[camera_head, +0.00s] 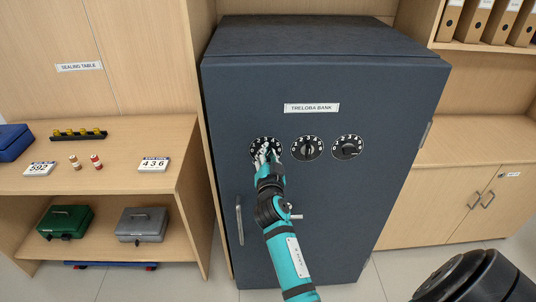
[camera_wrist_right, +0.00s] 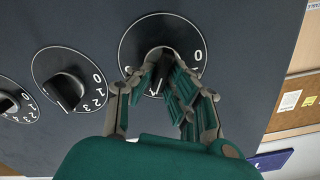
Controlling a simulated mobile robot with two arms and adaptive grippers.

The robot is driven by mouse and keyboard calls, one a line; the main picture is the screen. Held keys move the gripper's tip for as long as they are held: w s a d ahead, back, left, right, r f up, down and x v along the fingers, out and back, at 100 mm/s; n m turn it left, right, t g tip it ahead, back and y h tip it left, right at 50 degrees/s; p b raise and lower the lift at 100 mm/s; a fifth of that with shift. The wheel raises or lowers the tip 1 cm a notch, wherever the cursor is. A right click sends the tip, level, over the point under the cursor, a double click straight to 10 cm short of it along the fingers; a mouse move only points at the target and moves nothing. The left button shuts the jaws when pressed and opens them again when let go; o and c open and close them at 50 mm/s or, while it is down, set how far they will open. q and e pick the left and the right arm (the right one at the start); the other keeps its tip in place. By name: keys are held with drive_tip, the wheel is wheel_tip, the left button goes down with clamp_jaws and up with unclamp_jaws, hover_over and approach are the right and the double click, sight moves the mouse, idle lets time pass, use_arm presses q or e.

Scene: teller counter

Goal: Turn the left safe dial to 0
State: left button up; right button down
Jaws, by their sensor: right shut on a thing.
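The dark blue-grey safe (camera_head: 310,220) has three round black dials on its front. The left dial (camera_head: 254,145) is partly covered by my right gripper (camera_head: 266,157). In the right wrist view, this left dial (camera_wrist_right: 135,38) shows a white 0 at its upper right, and most other digits are hidden by the fingers. The right gripper's fingers (camera_wrist_right: 162,80) are closed around the dial's black knob (camera_wrist_right: 160,56). Which digit the knob points to cannot be told. The left gripper is not in view.
The middle dial (camera_head: 307,148) and right dial (camera_head: 348,147) sit beside the left one. A vertical handle (camera_head: 239,220) is on the safe's left front. A wooden sealing table (camera_head: 120,180) stands left, with cabinets (camera_head: 475,190) right. The floor before the safe is clear.

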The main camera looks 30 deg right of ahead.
drive_tip(key=shift+n, duration=0.3)
drive_tip(key=n, duration=0.7)
drive_tip(key=a+n, duration=0.1)
drive_tip(key=n, duration=1.5)
drive_tip(key=shift+w+a+f+p, duration=0.15)
drive_tip(key=shift+w+f+p, duration=0.15)
drive_tip(key=shift+w+p, duration=0.1)
drive_tip(key=shift+n, duration=0.4)
drive_tip(key=c, duration=1.3)
unclamp_jaws()
drive_tip(key=shift+f, duration=0.15)
drive_tip(key=v, duration=1.2)
drive_tip(key=shift+a, duration=0.1)
